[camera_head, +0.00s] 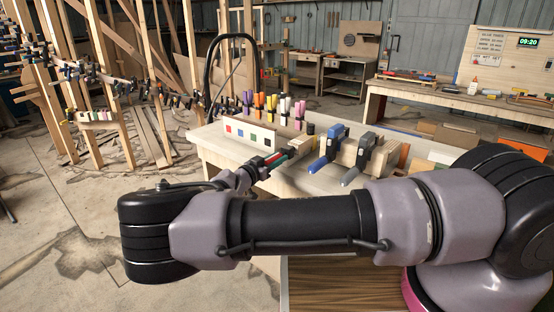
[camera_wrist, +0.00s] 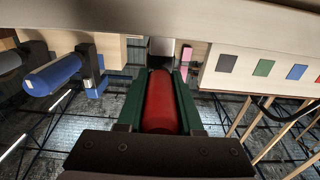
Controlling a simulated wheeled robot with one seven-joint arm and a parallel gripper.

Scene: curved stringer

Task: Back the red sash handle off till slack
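The red sash handle (camera_wrist: 160,100) is a rounded red grip lying lengthwise between the two dark green fingers of my gripper (camera_wrist: 161,85) in the wrist view. The fingers lie along its left and right sides, with no clear gap, so my gripper looks shut on it. The handle's far end meets a pale metal part (camera_wrist: 162,47) under the bench edge. In the head view my gripper (camera_head: 278,160) is small, at the bench's front edge, with a strip of red showing between green fingers; my arm hides part of the area.
A blue-handled clamp (camera_head: 328,150) and a grey-handled clamp (camera_head: 357,162) stand close to the right on the workbench (camera_head: 222,147). A white board with coloured squares (camera_head: 250,136) stands to the left, with several coloured clamps behind. The floor (camera_head: 80,215) at left is open.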

